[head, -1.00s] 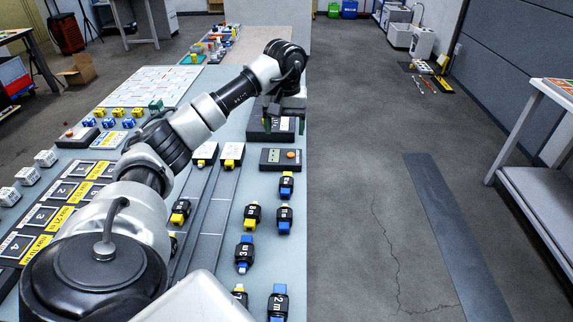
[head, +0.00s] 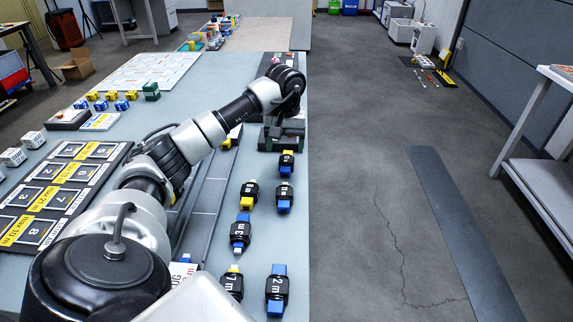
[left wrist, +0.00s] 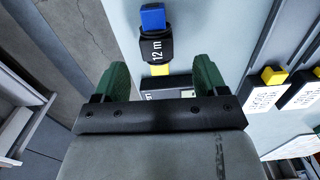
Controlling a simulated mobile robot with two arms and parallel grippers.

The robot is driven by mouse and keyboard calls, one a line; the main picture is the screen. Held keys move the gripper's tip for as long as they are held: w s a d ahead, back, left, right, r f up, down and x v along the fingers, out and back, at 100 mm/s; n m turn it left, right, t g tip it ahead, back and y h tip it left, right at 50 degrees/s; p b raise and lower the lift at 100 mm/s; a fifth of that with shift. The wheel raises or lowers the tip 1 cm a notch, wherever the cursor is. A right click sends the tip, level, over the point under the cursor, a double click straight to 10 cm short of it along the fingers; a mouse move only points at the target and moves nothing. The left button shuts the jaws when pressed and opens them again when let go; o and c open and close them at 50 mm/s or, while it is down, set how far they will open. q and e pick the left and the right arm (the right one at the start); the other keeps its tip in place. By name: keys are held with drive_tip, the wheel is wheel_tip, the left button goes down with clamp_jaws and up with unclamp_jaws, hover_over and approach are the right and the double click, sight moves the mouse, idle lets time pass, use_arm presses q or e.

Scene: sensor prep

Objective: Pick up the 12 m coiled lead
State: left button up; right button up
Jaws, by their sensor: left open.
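The 12 m coiled lead (left wrist: 157,48) is a small black body marked "12 m" with a blue end and a yellow end. It lies on the grey-blue table top. In the head view it seems to be the lead (head: 287,160) just below my left gripper, its print too small to read. My left gripper (left wrist: 160,80) is open, with green fingers to either side of the yellow end's line in the left wrist view. Nothing is held, and I see no clear contact. The left gripper also shows in the head view (head: 283,138). My right gripper is not in view.
Other leads lie close by, such as the 3 m lead (head: 241,234) and the 2 m lead (head: 277,290). A numbered black board (head: 60,195) lies at the left. A device (left wrist: 180,93) sits partly hidden between the fingers. The table's right edge drops to open floor.

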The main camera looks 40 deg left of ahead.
sight(287, 159)
use_arm(q)
drive_tip(key=f, duration=0.4)
drive_tip(key=shift+d+f, duration=0.2)
drive_tip(key=shift+d, duration=0.05)
drive_tip(key=shift+f, duration=0.55)
drive_tip(key=c, duration=1)
drive_tip(key=shift+c, duration=0.2)
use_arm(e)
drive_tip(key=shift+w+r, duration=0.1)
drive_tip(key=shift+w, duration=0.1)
use_arm(q)
drive_tip(key=shift+r, duration=0.1)
